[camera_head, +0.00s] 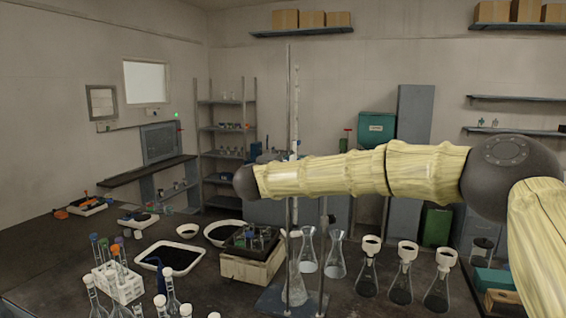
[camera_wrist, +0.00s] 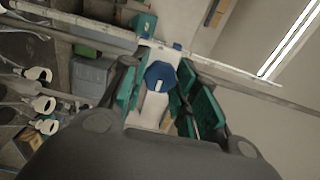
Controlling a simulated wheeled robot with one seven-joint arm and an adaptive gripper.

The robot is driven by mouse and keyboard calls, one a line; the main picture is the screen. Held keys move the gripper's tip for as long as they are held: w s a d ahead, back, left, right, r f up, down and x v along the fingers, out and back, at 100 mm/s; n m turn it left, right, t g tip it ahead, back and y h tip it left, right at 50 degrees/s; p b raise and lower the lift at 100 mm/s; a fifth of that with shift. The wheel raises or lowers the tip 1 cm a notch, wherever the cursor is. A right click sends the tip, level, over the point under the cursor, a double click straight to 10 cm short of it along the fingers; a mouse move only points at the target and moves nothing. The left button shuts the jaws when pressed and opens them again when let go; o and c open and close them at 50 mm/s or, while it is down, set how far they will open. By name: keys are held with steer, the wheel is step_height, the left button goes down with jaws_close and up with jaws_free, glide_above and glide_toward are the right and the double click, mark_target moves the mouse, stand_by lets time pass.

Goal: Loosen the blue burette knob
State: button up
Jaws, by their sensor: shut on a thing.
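The blue burette knob (camera_wrist: 161,76) shows in the middle of the wrist view, with a white stripe on its face. My gripper (camera_wrist: 163,92) has its teal-padded fingers on both sides of the knob and is shut on it. The white part of the burette shows behind and below the knob. In the head view the burette (camera_head: 294,110) stands upright behind my arm. My arm reaches across to the left in front of it. In that view the knob and the fingertips are hidden by my arm.
Conical flasks (camera_head: 336,255) stand around the burette stand base (camera_head: 290,301). Flasks with white funnels (camera_head: 405,250) stand to the right. A wooden box (camera_head: 252,268), a black-filled tray (camera_head: 172,257) and a white rack (camera_head: 122,284) with stoppered flasks are at the left.

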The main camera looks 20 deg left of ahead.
steer(key=o, duration=1)
steer(key=shift+o, duration=0.2)
steer(key=shift+s, duration=0.1)
steer(key=s, duration=1.1)
steer(key=shift+s+a, duration=0.2)
steer(key=shift+s, duration=0.2)
